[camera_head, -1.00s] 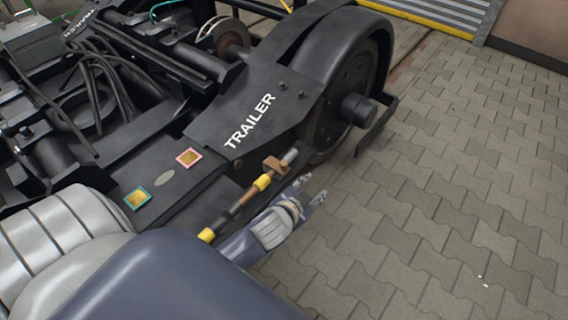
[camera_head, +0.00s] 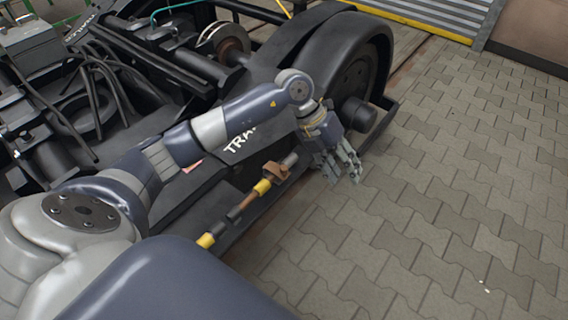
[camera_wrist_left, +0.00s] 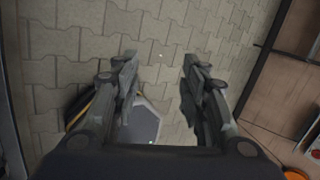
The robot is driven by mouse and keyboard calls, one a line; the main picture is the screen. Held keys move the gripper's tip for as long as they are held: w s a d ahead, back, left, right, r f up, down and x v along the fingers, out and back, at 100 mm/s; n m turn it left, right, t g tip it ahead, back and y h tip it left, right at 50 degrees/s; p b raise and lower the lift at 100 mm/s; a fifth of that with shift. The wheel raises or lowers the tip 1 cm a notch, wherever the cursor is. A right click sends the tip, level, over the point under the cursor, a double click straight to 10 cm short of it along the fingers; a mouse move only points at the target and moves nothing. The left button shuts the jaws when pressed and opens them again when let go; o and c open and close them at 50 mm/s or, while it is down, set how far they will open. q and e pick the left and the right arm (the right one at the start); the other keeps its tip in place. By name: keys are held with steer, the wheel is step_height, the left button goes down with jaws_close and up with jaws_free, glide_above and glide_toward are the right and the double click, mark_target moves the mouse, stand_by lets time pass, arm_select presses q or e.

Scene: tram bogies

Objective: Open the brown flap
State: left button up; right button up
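The brown flap (camera_head: 275,172) is a small piece on a pipe along the side of the black bogie frame, close to the wheel. The pipe has yellow bands and a brown stretch below the flap. My left gripper (camera_head: 347,168) hangs to the right of the flap, apart from it, over the paving beside the wheel. In the left wrist view the two fingers of this gripper (camera_wrist_left: 160,64) are spread, with nothing between them but paving behind. The flap cannot be made out in that view. My right gripper is not in view.
The black wheel (camera_head: 352,85) stands behind my left gripper, with a low black bar at its foot. My left arm crosses over the frame and covers part of the TRAILER lettering (camera_head: 240,140). The paved floor (camera_head: 450,200) to the right is largely clear.

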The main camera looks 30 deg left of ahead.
mark_target(284, 167)
arm_select(q)
steer(key=a+r+n+g+y, duration=0.15)
steer(key=a+y, duration=0.55)
steer(key=a, duration=1)
steer(key=shift+n, duration=0.25)
steer(key=f, duration=0.3)
steer(key=f+b, duration=0.1)
steer(key=f, duration=0.2)
steer(key=f+b, duration=0.1)
steer(key=f, duration=0.2)
steer(key=shift+s+d+f, duration=0.15)
steer(key=shift+s+d, duration=0.1)
steer(key=shift+d, duration=0.05)
steer(key=shift+f, duration=0.5)
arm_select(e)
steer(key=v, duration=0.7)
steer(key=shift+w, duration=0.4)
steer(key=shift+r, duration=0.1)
arm_select(q)
jaws_close()
